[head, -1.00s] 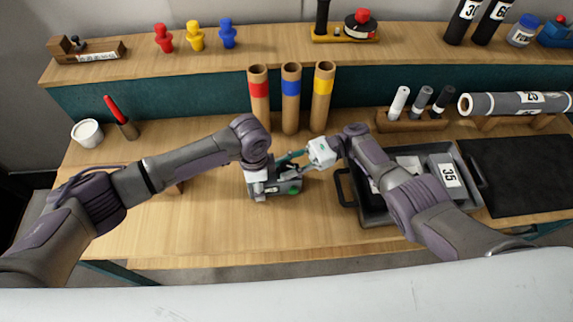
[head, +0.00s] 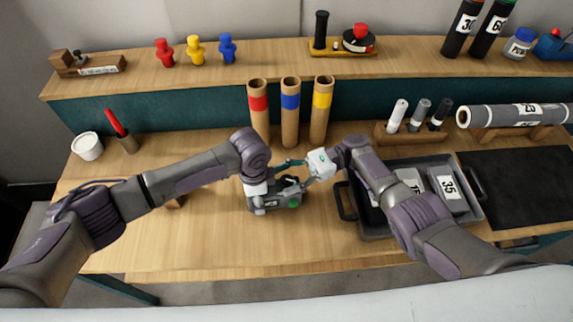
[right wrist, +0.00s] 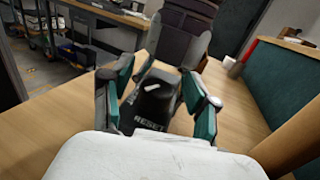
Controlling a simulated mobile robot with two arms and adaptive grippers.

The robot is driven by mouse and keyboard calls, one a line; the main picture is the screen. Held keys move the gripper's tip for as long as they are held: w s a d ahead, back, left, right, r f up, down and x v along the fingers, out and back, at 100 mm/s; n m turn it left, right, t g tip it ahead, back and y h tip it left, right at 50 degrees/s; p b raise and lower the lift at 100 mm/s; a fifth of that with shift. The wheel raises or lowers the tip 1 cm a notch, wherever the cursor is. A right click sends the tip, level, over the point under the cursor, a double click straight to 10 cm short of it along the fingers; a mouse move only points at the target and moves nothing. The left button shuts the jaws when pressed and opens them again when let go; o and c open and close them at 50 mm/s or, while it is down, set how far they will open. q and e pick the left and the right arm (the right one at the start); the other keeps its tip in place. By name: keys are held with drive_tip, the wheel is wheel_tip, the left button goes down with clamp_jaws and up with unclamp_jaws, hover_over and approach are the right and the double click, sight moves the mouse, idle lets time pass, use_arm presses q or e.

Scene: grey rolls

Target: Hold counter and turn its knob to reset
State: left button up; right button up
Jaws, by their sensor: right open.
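My right gripper (head: 294,172) reaches in from the right, open at the counter's right side. In the right wrist view, the black knob (right wrist: 157,97) with a white mark stands between the spread teal-padded fingers of my right gripper (right wrist: 157,85). The word RESET shows just below the knob.
Three cardboard tubes (head: 290,115) stand behind the counter. A grey tray (head: 375,232) with boxes is close on the right, under my right arm. A white cup (head: 87,146) and a red-handled tool (head: 115,122) are at the left. The table front is clear.

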sight(291, 180)
wheel_tip(291, 180, up, 9)
drive_tip(key=shift+r, duration=0.1)
idle(0.3)
drive_tip(key=shift+s+r+n+h, duration=0.15)
drive_tip(key=shift+n+h, duration=0.15)
drive_tip(key=shift+h, duration=0.6)
drive_tip(key=h, duration=0.2)
drive_tip(key=shift+d+r+h, duration=0.1)
drive_tip(key=shift+d+h, duration=0.1)
drive_tip(key=shift+h, duration=0.1)
drive_tip(key=w+d+r+t+h, duration=0.1)
drive_tip(key=w+d+t+h, duration=0.1)
drive_tip(key=d+t+h, duration=0.45)
drive_tip(key=shift+g+h, duration=0.85)
drive_tip(key=x, duration=0.4)
drive_tip(key=a+x, duration=0.1)
drive_tip(key=x, duration=0.3)
drive_tip(key=a+x, duration=0.1)
drive_tip(key=x, duration=0.2)
drive_tip(key=shift+a, duration=0.25)
